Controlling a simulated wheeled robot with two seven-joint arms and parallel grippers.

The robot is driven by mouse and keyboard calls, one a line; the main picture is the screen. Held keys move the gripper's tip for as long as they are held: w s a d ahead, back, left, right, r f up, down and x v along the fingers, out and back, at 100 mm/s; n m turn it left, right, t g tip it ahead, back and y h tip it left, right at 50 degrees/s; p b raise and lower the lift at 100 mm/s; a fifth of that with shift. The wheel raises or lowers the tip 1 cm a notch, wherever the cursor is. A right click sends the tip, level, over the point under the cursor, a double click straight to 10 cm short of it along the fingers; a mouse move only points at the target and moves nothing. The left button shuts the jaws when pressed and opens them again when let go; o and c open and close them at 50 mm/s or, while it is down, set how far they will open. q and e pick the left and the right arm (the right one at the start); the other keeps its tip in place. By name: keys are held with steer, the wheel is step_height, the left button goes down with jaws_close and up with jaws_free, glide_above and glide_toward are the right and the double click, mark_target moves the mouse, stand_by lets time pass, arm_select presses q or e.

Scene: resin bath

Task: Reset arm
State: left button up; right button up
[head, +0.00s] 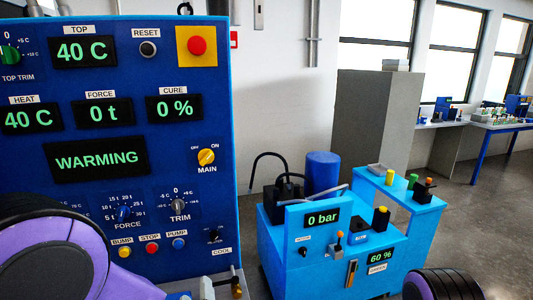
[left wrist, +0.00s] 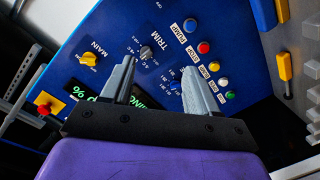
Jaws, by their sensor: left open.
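The blue control panel (head: 90,190) fills the left of the head view. Its RESET button (head: 148,49) is dark, round and near the top, left of a red mushroom button (head: 197,46) on a yellow plate. The displays read 40 C, 0 t, 0 % and WARMING. My left gripper (left wrist: 159,66) is open and empty in the left wrist view, its two grey fingers apart in front of the panel. The TRIM knob (left wrist: 146,52) and FORCE knob (left wrist: 175,86) show beyond the fingers. My left arm covers the panel's lower left in the head view. My right gripper does not show.
The yellow MAIN switch (head: 206,157) sits on the panel's right side; BUMP, STOP and PUMP buttons (head: 150,248) sit low. A light-blue pump unit (head: 300,255) reading 0 bar stands to the right. Behind are a grey cabinet (head: 372,120) and workbenches. Floor at right is clear.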

arm_select(q)
steer(key=s+a+f+m+g, duration=0.1)
steer(key=s+a+f+g, duration=0.15)
steer(key=f, duration=0.45)
steer(key=s+a+f+m+g+h, duration=0.1)
steer(key=s+a+f+g, duration=0.15)
steer(key=f, duration=0.35)
steer(key=s+a+f+m+g, duration=0.1)
steer(key=s+a+f+g, duration=0.2)
steer(key=f, duration=0.4)
steer(key=s+a+f+m+g+b, duration=0.1)
steer(key=s+a+f+g, duration=0.25)
steer(key=s+f, duration=0.4)
steer(key=s+a+f+m+g, duration=0.15)
steer(key=s+a+f, duration=0.25)
steer(key=s, duration=0.7)
step_height(320, 180, down, 9)
steer(key=b, duration=0.9)
steer(key=shift+w+d+r+n, duration=0.15)
steer(key=shift+d+n, duration=0.2)
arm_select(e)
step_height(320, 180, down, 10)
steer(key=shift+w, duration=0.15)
